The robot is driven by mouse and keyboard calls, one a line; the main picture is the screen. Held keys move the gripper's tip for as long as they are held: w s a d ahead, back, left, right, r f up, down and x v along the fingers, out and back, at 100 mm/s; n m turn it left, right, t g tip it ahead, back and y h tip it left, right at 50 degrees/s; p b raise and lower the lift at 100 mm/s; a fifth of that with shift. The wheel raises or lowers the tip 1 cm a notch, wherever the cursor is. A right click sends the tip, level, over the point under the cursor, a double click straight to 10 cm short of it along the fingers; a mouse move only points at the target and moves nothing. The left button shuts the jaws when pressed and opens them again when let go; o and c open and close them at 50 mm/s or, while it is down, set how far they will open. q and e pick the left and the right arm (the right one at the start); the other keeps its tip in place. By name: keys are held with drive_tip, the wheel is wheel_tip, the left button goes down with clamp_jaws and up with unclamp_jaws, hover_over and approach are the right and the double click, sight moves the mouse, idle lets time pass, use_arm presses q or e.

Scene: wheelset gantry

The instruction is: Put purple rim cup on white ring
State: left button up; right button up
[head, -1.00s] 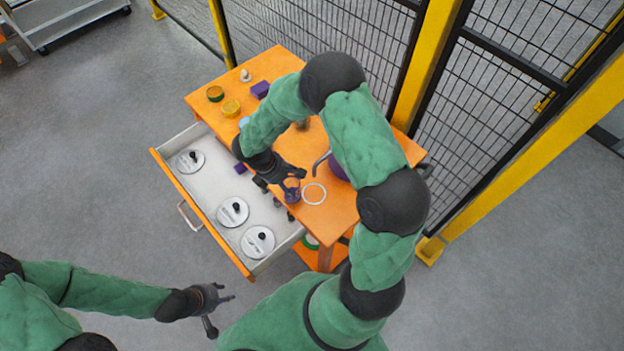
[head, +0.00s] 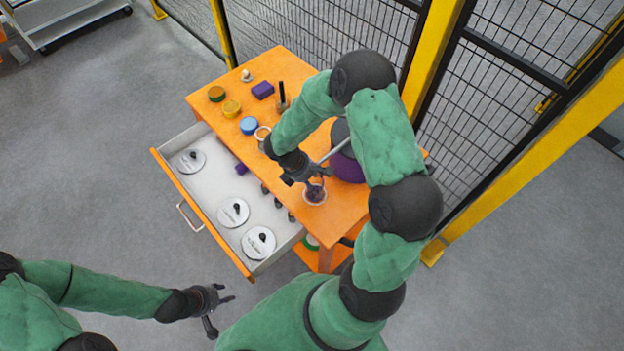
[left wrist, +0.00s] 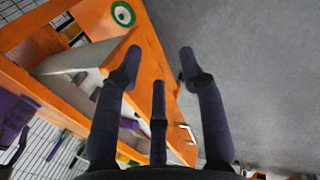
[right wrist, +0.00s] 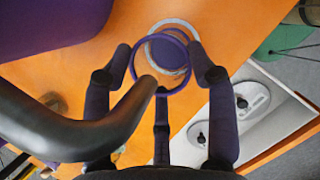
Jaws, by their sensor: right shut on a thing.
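The purple rim cup (head: 316,194) is in my right gripper (head: 311,184), low over the right part of the orange table. In the right wrist view its purple rim (right wrist: 160,93) shows between the fingers. The white ring (head: 318,203) lies on the table just below the cup. In the right wrist view the white ring (right wrist: 172,22) shows behind the cup, its centre slightly off from the rim's. Whether the cup touches it, I cannot tell. My left gripper (head: 222,299) is open and empty, away from the table; its fingers are apart in the left wrist view (left wrist: 158,75).
A purple kettle-like vessel (head: 347,168) with a grey spout stands close beside the right gripper. Colored round tins (head: 249,125) and a purple block (head: 263,90) stand at the table's far left. The open drawer (head: 207,187) holds several lidded discs. A mesh fence stands behind.

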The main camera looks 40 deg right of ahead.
drive_tip(key=shift+f, duration=0.1)
drive_tip(key=o, duration=1.3)
drive_tip(key=shift+c, duration=0.2)
